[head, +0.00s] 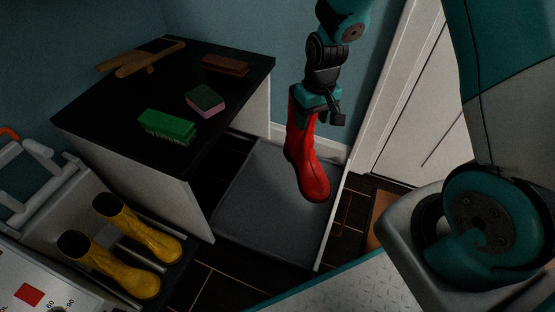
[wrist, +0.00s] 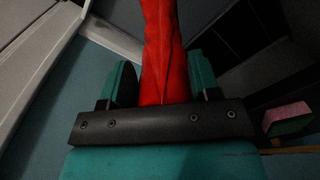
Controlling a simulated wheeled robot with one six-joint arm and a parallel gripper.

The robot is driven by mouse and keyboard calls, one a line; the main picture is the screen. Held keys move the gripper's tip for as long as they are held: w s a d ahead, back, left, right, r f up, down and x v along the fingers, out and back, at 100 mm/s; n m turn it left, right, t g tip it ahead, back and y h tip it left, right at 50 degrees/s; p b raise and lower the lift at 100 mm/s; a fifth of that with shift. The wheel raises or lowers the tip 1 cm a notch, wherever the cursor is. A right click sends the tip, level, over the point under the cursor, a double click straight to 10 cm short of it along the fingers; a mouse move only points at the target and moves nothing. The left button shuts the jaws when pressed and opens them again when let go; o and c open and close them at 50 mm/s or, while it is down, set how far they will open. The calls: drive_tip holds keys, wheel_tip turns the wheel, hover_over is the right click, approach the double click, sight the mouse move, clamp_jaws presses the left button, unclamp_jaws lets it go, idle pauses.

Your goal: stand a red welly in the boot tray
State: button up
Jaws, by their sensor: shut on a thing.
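A red welly (head: 304,158) hangs upright from my gripper (head: 312,100), toe toward the lower right in the head view. My gripper is shut on its shaft near the top. In the wrist view the red welly (wrist: 162,50) shows between the two fingers of my gripper (wrist: 161,85). The grey boot tray (head: 255,205) lies on the floor behind and below the welly and looks empty. I cannot tell how high the sole is above the tray.
A black-topped bench (head: 100,115) left of the tray bears a green brush (head: 167,125), a sponge (head: 205,99), a brown brush (head: 225,65) and a wooden boot jack (head: 140,59). A white door (head: 425,110) is at right.

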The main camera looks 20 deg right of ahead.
drive_tip(key=a+f+n+b, duration=0.1)
drive_tip(key=a+f+b, duration=0.3)
drive_tip(key=f, duration=0.5)
drive_tip(key=a+f+n+b, duration=0.1)
drive_tip(key=a+f+b, duration=0.3)
drive_tip(key=f+b, duration=0.3)
wheel_tip(320, 180, down, 3)
drive_tip(key=shift+s+a+f+n, duration=0.15)
drive_tip(key=shift+a+f+n, duration=0.05)
drive_tip(key=shift+n, duration=0.2)
drive_tip(key=shift+d+f+p, duration=0.15)
drive_tip(key=shift+d+p, duration=0.05)
drive_tip(key=shift+p, duration=0.1)
drive_tip(key=shift+s+f, duration=0.1)
drive_tip(key=shift+f, duration=0.4)
idle(0.6)
drive_tip(key=shift+f, duration=0.5)
idle(0.3)
drive_tip(key=shift+f, duration=0.35)
